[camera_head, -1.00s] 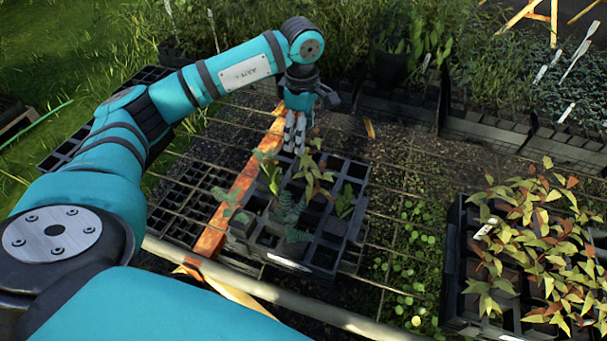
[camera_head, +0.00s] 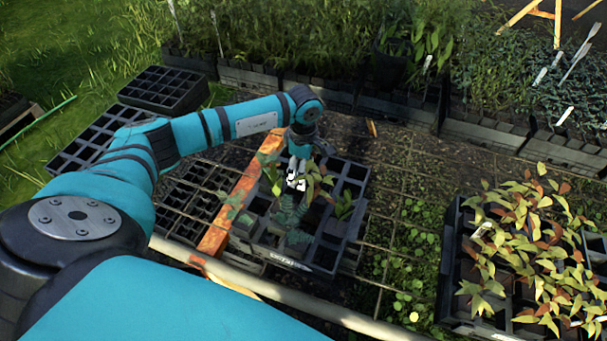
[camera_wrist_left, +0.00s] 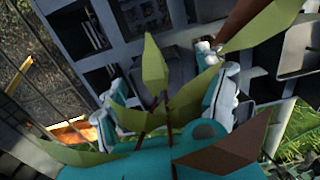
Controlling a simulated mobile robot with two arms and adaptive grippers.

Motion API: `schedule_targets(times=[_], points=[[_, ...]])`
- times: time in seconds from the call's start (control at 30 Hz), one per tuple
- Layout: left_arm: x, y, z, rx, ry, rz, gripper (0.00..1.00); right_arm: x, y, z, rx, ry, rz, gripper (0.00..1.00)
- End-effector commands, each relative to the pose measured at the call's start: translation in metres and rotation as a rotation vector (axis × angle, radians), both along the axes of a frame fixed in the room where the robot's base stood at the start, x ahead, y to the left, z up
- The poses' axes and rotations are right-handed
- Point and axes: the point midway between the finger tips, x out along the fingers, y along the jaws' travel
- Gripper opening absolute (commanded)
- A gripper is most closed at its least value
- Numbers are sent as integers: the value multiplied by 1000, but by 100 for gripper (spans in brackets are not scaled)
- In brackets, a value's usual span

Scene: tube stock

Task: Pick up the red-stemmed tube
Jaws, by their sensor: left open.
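The tube tray (camera_head: 325,258) is a dark square-celled tray at the middle of the bench, holding several small seedlings. A plant with green and reddish-brown leaves (camera_head: 317,184) stands near its back; it seems to be the red-stemmed one. My left gripper (camera_head: 296,176) is over the tray's back part, right beside this plant, pointing down. In the left wrist view my gripper (camera_wrist_left: 160,115) is open, fingers apart, with dark reddish stems (camera_wrist_left: 142,132) and green leaves between or in front of them. The tube body is hidden by leaves and fingers.
A blue-green fern-like seedling (camera_head: 290,213) and a green seedling (camera_head: 343,207) stand close by in the tray. A tray of yellow-red plants (camera_head: 530,245) is at right. Planted crates line the back. Empty black trays (camera_head: 165,90) lie at back left.

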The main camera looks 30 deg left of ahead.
Motion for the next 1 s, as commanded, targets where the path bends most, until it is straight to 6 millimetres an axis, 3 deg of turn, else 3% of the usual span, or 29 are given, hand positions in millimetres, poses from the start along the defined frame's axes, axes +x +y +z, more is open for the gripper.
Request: schedule_targets(times=[0.17, 0.67, 1.0], points=[[0, 0, 0, 0, 0, 0, 72, 0, 0, 0, 0, 1, 0, 72], [0, 0, 0, 0, 0, 0, 7, 6, 0, 0, 0, -9, -1, 72], [1, 0, 4, 0, -2, 0, 7, 6, 0, -1, 0, -10, -1, 72]])
